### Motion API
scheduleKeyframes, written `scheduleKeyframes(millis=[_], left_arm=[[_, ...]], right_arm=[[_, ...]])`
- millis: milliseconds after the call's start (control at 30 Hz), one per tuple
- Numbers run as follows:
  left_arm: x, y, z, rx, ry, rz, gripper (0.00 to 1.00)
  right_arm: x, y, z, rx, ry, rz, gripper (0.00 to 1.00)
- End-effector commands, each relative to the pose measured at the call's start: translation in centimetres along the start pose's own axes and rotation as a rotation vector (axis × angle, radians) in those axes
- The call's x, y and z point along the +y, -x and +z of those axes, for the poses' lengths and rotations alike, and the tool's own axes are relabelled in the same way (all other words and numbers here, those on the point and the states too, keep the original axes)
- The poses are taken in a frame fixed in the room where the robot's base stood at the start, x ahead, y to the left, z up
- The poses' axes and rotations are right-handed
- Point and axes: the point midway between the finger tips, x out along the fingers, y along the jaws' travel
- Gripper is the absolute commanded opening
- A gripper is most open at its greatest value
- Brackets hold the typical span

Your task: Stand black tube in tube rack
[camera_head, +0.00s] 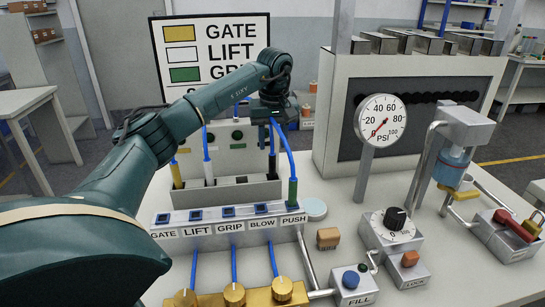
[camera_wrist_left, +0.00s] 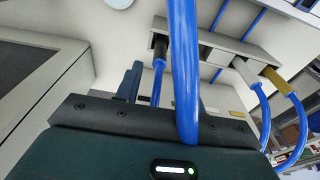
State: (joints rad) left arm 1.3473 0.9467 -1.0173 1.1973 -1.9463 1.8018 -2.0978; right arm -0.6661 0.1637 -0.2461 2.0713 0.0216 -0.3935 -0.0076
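The black tube, blue with a black end (camera_head: 272,163), stands upright in the right end of the grey tube rack (camera_head: 228,197). In the left wrist view its black end (camera_wrist_left: 160,46) is in the rack's slot (camera_wrist_left: 205,38). My left gripper (camera_head: 268,112) is above that end of the rack, at the tube's upper part. In the left wrist view one finger (camera_wrist_left: 131,82) stands a little apart from the tube, so the gripper looks open. The other finger is hidden behind a near blue tube. My right gripper is not in view.
Yellow-ended (camera_head: 177,173) and white-ended (camera_head: 208,170) tubes stand in the rack. A green-ended tube (camera_head: 293,190) is in the PUSH port of the labelled block (camera_head: 228,227), close to my left gripper. A gauge (camera_head: 382,120) and control boxes (camera_head: 390,230) stand right.

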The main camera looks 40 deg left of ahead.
Motion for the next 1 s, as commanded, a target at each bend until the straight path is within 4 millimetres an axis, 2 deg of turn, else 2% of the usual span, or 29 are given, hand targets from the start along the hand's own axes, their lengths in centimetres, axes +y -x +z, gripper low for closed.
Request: scheduleKeyframes(millis=[100,300,1000], left_arm=[[0.1,2.3,0.0,0.002,-0.001,0.003,0.39],[0.1,4.3,0.0,-0.001,-0.002,0.0,0.39],[0.1,4.6,0.0,-0.001,-0.002,-0.001,0.39]], right_arm=[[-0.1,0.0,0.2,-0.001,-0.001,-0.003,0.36],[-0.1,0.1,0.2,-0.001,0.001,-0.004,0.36],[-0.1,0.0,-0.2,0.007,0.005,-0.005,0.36]])
